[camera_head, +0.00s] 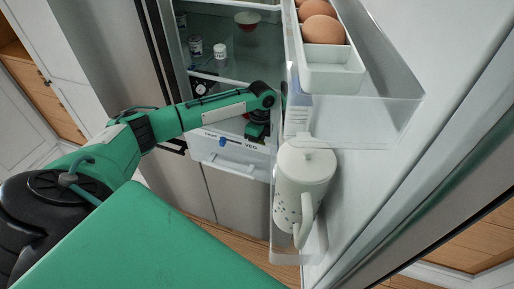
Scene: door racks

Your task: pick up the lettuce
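No lettuce can be made out in the head view. My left arm reaches from the left into the open fridge. My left gripper (256,132) points down just above the drawer labelled VEG (232,150), near the fridge's right side. The gripper is small and partly hidden by its own wrist, so I cannot tell whether its fingers are open or hold anything. The inside of the drawer is mostly hidden by my arm and the drawer front. My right gripper is not in view.
The open fridge door (385,190) fills the right side. Its bins hold brown eggs (323,29) in a white tray (335,70) and a white lidded pitcher (302,172), close to my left gripper's right. A bowl (247,18) and small containers (220,50) stand on fridge shelves.

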